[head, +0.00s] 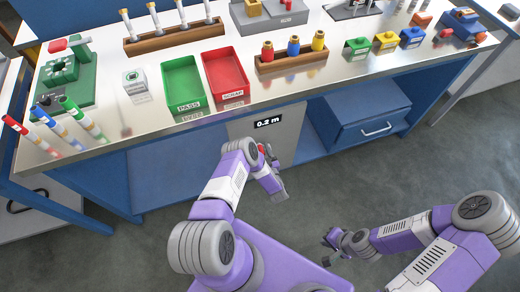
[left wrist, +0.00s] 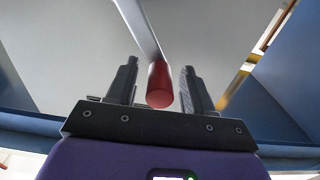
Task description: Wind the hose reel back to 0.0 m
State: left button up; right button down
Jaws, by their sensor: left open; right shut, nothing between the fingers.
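The hose reel's display (head: 268,122) reads 0.2 m on a grey panel (head: 240,127) at the bench front. The red crank handle (head: 262,148) shows only in part in the head view, behind my left gripper (head: 269,154). In the left wrist view the red handle (left wrist: 159,84) stands on a pale crank arm (left wrist: 136,28), between the fingers of my open left gripper (left wrist: 160,88). A gap shows on each side of it. My right gripper (head: 329,240) is shut and empty, low over the floor. The reel and hose are not visible.
The bench top (head: 140,62) holds a green tray (head: 184,80), a red tray (head: 224,75), a wooden rack of coloured bottles (head: 290,62) and several small coloured boxes. A blue drawer (head: 370,125) sits right of the panel. The floor (head: 330,195) before it is clear.

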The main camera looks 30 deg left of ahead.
pick_arm(q)
jog(key=shift+x, duration=0.95)
jog(key=shift+c, duration=0.5)
grip_shut()
